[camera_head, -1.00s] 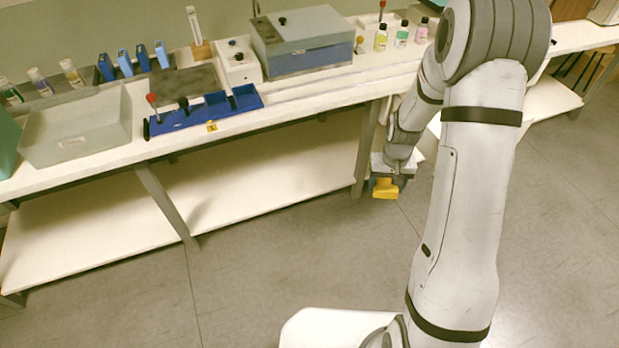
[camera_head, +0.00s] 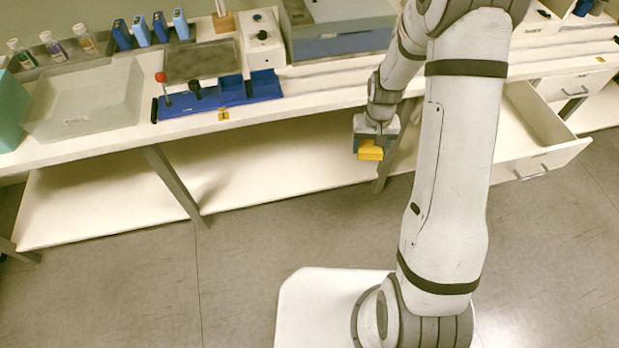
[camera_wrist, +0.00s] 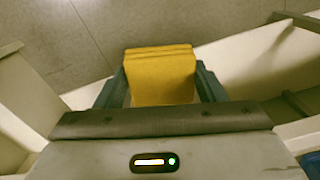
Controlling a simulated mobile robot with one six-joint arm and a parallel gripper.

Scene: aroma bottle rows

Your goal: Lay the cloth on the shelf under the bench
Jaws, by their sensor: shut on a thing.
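The yellow folded cloth (camera_head: 370,150) is held between the fingers of my gripper (camera_head: 372,140), in front of the bench edge near a bench leg. The cloth also fills the middle of the wrist view (camera_wrist: 160,75), with a dark finger on each side. The white shelf under the bench (camera_head: 110,205) runs low along the left and middle, and its visible top is bare. The shelf's right part lies behind my gripper and the bench leg.
An open white drawer (camera_head: 535,145) juts out right of my arm. A slanted bench leg (camera_head: 172,182) stands before the shelf. On the bench are a blue tray (camera_head: 225,95), a translucent bin (camera_head: 82,100) and several bottles. The floor (camera_head: 240,255) in front is clear.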

